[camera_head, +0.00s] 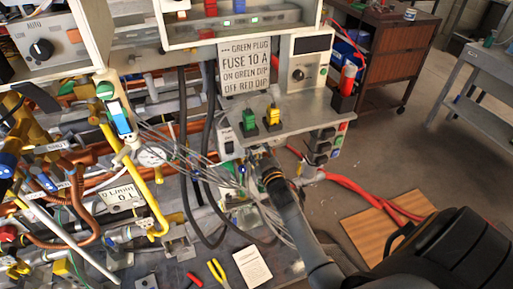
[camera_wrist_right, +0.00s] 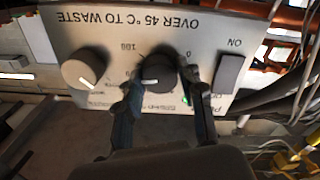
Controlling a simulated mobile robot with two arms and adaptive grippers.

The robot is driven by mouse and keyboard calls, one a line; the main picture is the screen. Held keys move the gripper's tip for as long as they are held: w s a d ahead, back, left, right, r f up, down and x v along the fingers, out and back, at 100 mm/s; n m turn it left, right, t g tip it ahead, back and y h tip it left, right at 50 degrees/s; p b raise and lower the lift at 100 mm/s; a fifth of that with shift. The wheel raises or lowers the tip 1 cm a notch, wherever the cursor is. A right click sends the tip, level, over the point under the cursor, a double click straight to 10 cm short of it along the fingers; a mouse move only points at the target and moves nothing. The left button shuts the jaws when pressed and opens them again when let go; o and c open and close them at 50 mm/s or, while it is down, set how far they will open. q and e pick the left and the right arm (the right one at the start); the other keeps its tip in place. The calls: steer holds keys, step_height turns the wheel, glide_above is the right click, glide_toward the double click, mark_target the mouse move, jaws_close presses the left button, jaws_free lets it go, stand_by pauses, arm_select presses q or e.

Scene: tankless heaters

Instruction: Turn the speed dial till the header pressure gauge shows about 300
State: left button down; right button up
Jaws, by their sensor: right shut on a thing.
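In the right wrist view a black round knob (camera_wrist_right: 157,72) with a pale pointer line sits on a light panel (camera_wrist_right: 120,28), with "0" and "100" printed upside down beside it. I take it for the speed dial, though its label is partly hidden. My right gripper (camera_wrist_right: 168,84) is shut on this knob, one finger on each side. In the head view my right arm reaches from the lower right to below the grey shelf, where the knob and fingertips are hidden. A round white gauge (camera_head: 152,157) shows among the pipes; its reading and name are too small to tell. My left gripper is not in view.
A beige knob (camera_wrist_right: 84,70) and a dark ON switch (camera_wrist_right: 229,73) flank the held knob. The grey shelf (camera_head: 310,112) carries green and yellow plugs. Cables hang near my right arm, and red hoses (camera_head: 370,190) run across the floor.

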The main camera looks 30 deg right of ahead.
steer(key=shift+n, duration=0.5)
steer(key=o, duration=1.2)
steer(key=shift+c, duration=0.2)
steer(key=shift+s, duration=0.1)
steer(key=v, duration=1.1)
steer(key=shift+s, duration=0.4)
steer(key=shift+f, duration=0.1)
